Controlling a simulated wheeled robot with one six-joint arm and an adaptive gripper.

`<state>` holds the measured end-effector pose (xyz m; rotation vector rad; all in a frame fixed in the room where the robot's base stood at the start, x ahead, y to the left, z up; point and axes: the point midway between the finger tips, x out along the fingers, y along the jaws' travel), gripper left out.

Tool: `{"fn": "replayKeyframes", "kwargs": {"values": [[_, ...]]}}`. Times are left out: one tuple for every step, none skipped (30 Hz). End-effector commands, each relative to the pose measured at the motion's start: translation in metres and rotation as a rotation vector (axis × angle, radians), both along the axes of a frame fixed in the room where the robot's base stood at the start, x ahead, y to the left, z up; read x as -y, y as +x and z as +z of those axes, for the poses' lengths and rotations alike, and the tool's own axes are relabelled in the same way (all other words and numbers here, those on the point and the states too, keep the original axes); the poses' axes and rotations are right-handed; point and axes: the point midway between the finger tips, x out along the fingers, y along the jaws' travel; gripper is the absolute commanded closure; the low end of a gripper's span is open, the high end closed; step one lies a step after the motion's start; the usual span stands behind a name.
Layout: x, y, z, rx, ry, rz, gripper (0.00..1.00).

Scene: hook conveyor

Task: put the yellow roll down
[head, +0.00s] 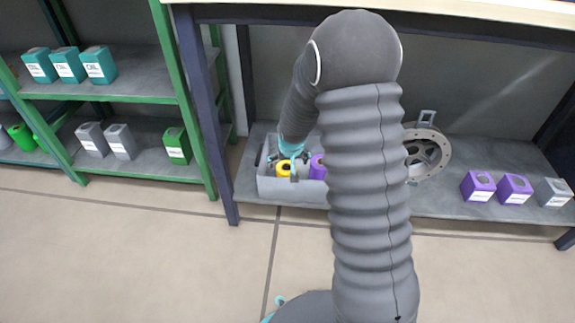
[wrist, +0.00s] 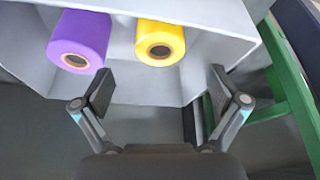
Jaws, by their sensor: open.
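The yellow roll (head: 283,170) lies in a grey bin (head: 300,190) on the lower shelf, beside a purple roll (head: 318,168). In the wrist view the yellow roll (wrist: 161,42) shows its round end with a brown core. The purple roll (wrist: 80,42) lies to its left, with a gap between them. My gripper (wrist: 161,88) is open and empty. Its two fingers are spread wide, and the yellow roll is ahead of the gap between them, apart from both. In the head view my gripper (head: 290,158) is small and partly hidden at the bin.
The bin's wall (wrist: 225,45) is close to my right finger in the wrist view. A round metal flange (head: 428,152) stands right of my arm. Purple boxes (head: 496,188) and a grey box (head: 552,192) are farther right. A green shelf rack (head: 110,90) stands left.

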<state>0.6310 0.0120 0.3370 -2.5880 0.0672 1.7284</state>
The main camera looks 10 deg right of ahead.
Motion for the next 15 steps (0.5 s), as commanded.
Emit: {"fn": "replayKeyframes", "kwargs": {"values": [[0.0, -0.002, 0.006, 0.002, 0.0, 0.0, 0.03], [0.0, -0.003, 0.008, 0.002, 0.0, 0.0, 0.03], [0.0, -0.004, 0.01, 0.002, 0.0, 0.0, 0.03], [0.0, -0.004, 0.012, 0.002, 0.0, 0.0, 0.03], [0.0, -0.005, 0.014, 0.003, 0.0, 0.0, 0.03], [0.0, -0.007, 0.019, 0.004, 0.0, -0.001, 0.03], [0.0, -0.008, 0.023, 0.004, -0.001, -0.001, 0.03], [0.001, -0.011, 0.028, 0.006, -0.001, -0.001, 0.03], [0.001, -0.014, 0.038, 0.01, -0.002, -0.002, 0.03], [0.002, -0.017, 0.047, 0.014, -0.003, -0.001, 0.03], [0.003, -0.021, 0.056, 0.016, -0.005, -0.002, 0.03], [0.004, -0.028, 0.07, 0.021, -0.007, -0.001, 0.03], [0.005, -0.034, 0.081, 0.024, -0.008, -0.002, 0.03], [0.006, -0.041, 0.092, 0.027, -0.01, -0.001, 0.03], [0.007, -0.05, 0.107, 0.03, -0.012, -0.001, 0.03]]}}
